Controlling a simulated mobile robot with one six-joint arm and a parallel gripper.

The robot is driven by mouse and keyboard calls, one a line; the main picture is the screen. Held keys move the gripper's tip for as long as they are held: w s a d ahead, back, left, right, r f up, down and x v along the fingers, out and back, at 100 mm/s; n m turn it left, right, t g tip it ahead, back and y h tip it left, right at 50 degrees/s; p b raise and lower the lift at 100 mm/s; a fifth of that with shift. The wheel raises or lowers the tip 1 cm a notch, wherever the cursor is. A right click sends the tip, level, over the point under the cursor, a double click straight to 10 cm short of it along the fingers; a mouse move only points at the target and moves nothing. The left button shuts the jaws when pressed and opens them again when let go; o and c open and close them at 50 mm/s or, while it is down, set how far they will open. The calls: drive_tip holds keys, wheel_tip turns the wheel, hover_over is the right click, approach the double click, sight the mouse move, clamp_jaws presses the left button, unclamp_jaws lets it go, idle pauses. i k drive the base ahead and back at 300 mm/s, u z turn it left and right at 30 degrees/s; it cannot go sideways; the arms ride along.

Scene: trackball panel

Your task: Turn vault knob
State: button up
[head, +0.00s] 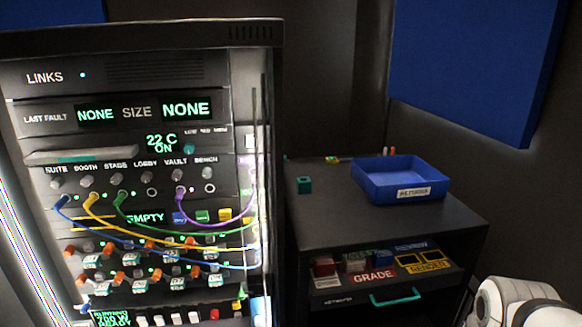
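The vault knob (178,174) is a small pale round knob below the label VAULT on the rack panel (135,172). It sits in a row of similar knobs, between the LOBBY knob (148,177) and the BENCH knob (207,173). A purple cable (205,223) is plugged into the jack just below the vault knob. Its pointer angle is too small to tell. My gripper is not in view. Only a white rounded part of my arm shows at the lower right, well away from the panel.
Blue, yellow and green cables (165,228) hang across the lower rack. A grey shelf (80,156) juts out above the left knobs.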

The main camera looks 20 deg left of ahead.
sight(177, 173)
drive_tip(key=z, duration=0.95)
drive_tip(key=k, duration=0.9)
drive_tip(key=u, duration=1.3)
drive_tip(key=i, duration=1)
drive_tip(key=u, duration=0.05)
